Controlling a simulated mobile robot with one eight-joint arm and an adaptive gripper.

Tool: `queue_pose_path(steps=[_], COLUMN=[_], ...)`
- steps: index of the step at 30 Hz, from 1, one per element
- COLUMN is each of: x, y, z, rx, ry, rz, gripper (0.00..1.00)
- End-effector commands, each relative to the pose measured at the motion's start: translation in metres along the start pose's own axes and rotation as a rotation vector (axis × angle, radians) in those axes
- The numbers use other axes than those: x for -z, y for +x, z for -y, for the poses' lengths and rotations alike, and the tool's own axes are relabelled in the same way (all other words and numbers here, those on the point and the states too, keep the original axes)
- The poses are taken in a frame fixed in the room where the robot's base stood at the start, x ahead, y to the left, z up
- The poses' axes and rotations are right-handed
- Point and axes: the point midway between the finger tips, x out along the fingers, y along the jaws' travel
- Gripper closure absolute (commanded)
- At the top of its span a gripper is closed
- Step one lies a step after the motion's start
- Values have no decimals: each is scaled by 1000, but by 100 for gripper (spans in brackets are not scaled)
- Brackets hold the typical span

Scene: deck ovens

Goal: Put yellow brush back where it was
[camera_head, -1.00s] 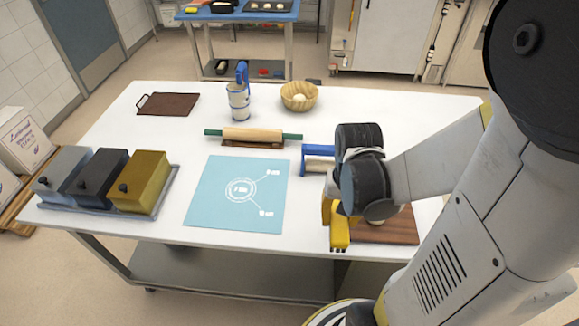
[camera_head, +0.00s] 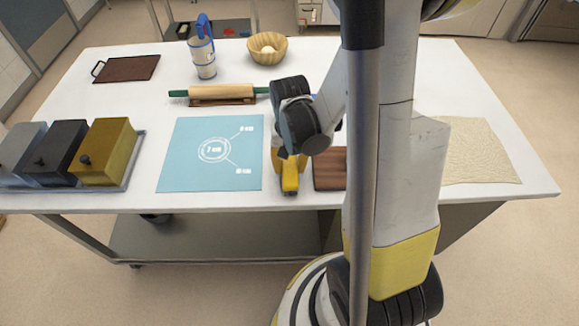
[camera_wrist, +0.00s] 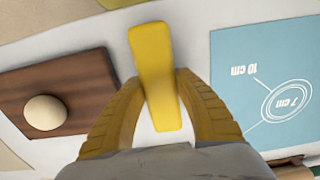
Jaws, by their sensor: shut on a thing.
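My gripper (camera_wrist: 160,85) has yellow ridged fingers. It is shut on the yellow brush (camera_wrist: 155,70), a plain yellow bar between the fingers in the wrist view. In the head view the gripper (camera_head: 284,160) points down between the blue mat (camera_head: 188,165) and the dark wooden board (camera_head: 330,172), close to the table's front edge. A yellow end, apparently the brush (camera_head: 290,180), shows below it. I cannot tell whether the brush touches the table.
A pale ball (camera_wrist: 45,112) lies on the board. Three lidded boxes (camera_head: 105,150) stand at left. A rolling pin (camera_head: 222,91), blue-handled container (camera_head: 203,60), wooden bowl (camera_head: 267,50) and brown board (camera_head: 127,69) lie farther back. A beige sheet (camera_head: 475,150) lies right.

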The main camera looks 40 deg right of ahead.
Motion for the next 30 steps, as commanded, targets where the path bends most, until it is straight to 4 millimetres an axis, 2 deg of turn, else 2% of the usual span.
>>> queue_pose_path(steps=[6,7,9,20,23,30], x=[0,0,0,0,0,-1], y=[4,4,3,-2,-16,-72], z=[0,0,0,0,0,0], rx=[0,0,0,0,0,0], ry=[0,0,0,0,0,0], rz=[0,0,0,0,0,0], gripper=[100,60,43,43,43,43])
